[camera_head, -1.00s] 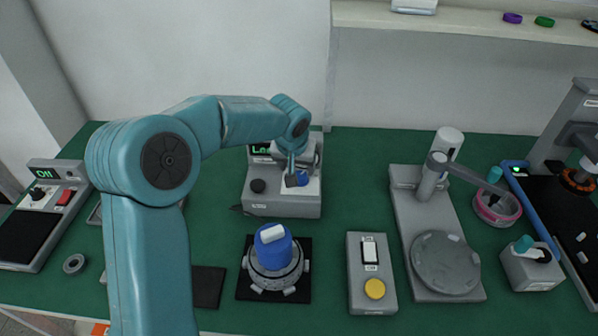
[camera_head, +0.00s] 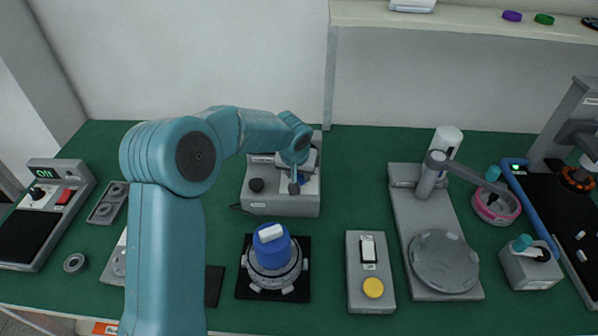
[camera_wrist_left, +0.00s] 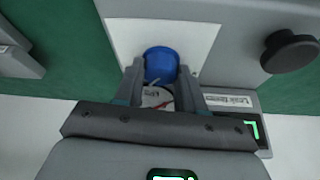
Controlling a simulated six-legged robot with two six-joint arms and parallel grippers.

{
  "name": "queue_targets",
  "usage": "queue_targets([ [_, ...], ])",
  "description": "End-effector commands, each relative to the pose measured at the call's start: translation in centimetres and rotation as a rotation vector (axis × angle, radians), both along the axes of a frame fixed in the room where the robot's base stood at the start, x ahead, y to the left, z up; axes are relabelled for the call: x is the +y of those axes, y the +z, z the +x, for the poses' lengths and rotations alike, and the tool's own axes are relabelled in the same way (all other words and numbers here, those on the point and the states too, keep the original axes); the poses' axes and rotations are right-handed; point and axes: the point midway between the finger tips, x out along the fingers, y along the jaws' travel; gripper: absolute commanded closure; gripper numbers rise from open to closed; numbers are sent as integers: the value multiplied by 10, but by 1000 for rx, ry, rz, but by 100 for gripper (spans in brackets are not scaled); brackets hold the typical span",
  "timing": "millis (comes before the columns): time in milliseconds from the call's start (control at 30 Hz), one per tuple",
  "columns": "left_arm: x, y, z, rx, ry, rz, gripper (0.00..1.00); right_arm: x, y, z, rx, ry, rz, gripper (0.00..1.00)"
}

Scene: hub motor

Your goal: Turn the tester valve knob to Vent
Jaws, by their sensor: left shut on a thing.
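The grey leak tester (camera_head: 282,208) stands at the back middle of the green bench. A blue knob (camera_wrist_left: 160,63) sits on its white panel (camera_wrist_left: 190,38). My left gripper (camera_wrist_left: 165,74) reaches down over the tester, its two fingers on either side of the blue knob and shut on it. A dial with a red needle (camera_wrist_left: 157,97) shows between the fingers. I cannot read the knob's position. My right gripper is not in view.
A black knob (camera_head: 257,185) sits on the tester's left side. A blue-topped motor fixture (camera_head: 272,250) stands in front, beside a switch box (camera_head: 371,272). A round-plate stand (camera_head: 445,262) is to the right. My left arm covers part of the bench's left side.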

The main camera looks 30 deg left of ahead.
Motion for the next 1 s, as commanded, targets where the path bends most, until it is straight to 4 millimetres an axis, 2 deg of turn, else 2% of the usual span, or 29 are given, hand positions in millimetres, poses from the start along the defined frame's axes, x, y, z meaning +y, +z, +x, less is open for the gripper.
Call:
queue_targets([
  [267,-1,-5,1,-4,73,2,91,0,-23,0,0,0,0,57],
  [600,-3,-4,2,-5,323,1,91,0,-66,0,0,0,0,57],
  [1000,-4,0,4,-3,584,1,91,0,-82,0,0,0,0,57],
])
